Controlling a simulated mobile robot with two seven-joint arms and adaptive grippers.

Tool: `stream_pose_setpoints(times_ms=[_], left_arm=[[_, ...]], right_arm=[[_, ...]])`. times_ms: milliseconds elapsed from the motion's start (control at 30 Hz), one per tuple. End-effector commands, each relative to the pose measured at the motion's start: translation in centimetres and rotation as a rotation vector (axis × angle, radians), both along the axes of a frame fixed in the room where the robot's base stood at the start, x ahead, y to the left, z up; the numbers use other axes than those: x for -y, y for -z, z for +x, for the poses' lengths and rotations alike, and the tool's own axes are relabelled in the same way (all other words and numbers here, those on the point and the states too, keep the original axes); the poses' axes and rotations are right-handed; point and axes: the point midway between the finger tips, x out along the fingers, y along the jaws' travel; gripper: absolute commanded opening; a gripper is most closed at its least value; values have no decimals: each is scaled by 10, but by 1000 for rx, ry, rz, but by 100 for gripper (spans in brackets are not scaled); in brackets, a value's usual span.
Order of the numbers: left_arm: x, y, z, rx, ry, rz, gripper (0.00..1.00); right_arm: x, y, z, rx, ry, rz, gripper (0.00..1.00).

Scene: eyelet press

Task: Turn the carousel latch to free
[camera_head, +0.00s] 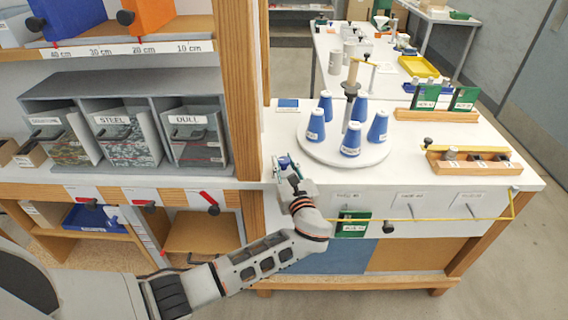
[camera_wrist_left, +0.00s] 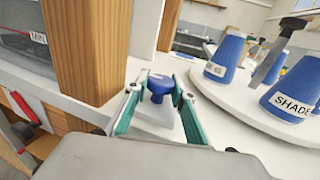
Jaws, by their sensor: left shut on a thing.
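The carousel (camera_head: 324,151) is a round white disc on the white bench, carrying several blue cones around an upright post. It also shows at the right of the left wrist view (camera_wrist_left: 232,108). The latch (camera_wrist_left: 159,85) is a blue knob on a small pale block at the bench's left side, beside the wooden upright. My left gripper (camera_head: 287,168) is at the bench's front left corner, left of the carousel. In the left wrist view its green-padded fingers (camera_wrist_left: 159,99) stand on both sides of the knob, shut on it. The latch is mostly hidden in the head view. My right gripper is not in view.
A wooden upright (camera_head: 237,90) and a shelf of labelled bins (camera_head: 118,132) stand close at the left. A wooden block (camera_head: 470,166) with slots sits at the right of the bench. A yellow strip (camera_head: 430,219) runs along the bench front. The bench top right of the carousel is partly clear.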

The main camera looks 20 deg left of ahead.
Motion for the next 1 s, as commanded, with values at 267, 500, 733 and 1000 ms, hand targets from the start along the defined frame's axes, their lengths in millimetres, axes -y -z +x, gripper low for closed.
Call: stream_pose_setpoints(times_ms=[267, 500, 733, 1000], left_arm=[[0, -2, 0, 3, -1, 2, 30], [0, -1, 0, 1, 0, 1, 42], [3, 0, -4, -1, 1, 0, 42], [27, 2, -42, -3, 3, -2, 42]], right_arm=[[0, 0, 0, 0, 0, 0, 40], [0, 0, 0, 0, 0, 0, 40], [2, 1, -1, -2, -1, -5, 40], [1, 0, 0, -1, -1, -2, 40]])
